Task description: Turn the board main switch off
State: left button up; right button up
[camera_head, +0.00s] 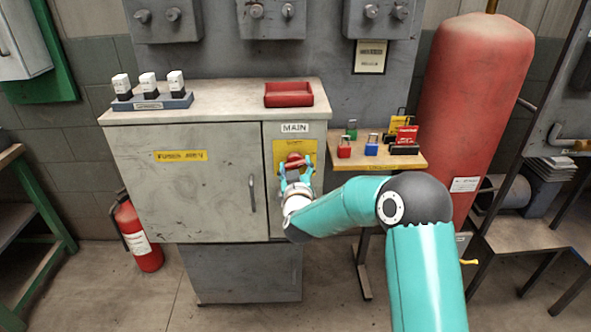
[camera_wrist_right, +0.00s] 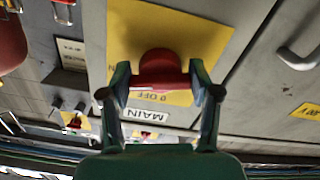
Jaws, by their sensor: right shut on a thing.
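The board main switch is a red rotary handle (camera_head: 294,159) on a yellow plate (camera_head: 308,147) below the MAIN label (camera_head: 295,128), on the right door of the grey cabinet. My right gripper (camera_head: 295,167) reaches it from the front with its teal fingers shut on either side of the handle. In the right wrist view the red handle (camera_wrist_right: 158,70) lies crosswise between the fingertips, over the yellow plate (camera_wrist_right: 195,35). The handle is partly hidden by the fingers. My left gripper is not in view.
On the grey cabinet (camera_head: 190,180) stand a red tray (camera_head: 288,95) and a rack with several white-topped pieces (camera_head: 149,87). A small shelf with padlocks (camera_head: 371,145) and a red tank (camera_head: 470,100) are to the right. A fire extinguisher (camera_head: 139,237) stands at the left.

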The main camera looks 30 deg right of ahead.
jog(key=n, duration=0.2)
jog(key=shift+n, duration=0.4)
jog(key=n, duration=0.3)
jog(key=shift+r+n, duration=0.1)
jog(key=shift+n, duration=0.2)
jog(key=n, duration=0.4)
jog(key=shift+a+n+p, duration=0.1)
jog(key=shift+n+p, duration=0.2)
jog(key=shift+p, duration=0.05)
jog(key=shift+n+p, duration=0.4)
jog(key=shift+n, duration=1.5)
jog(key=o, duration=0.9)
jog(key=shift+c, duration=0.2)
jog(key=shift+s, duration=0.1)
jog(key=v, duration=1.1)
jog(key=shift+s+a, duration=0.15)
jog(key=shift+s, duration=0.2)
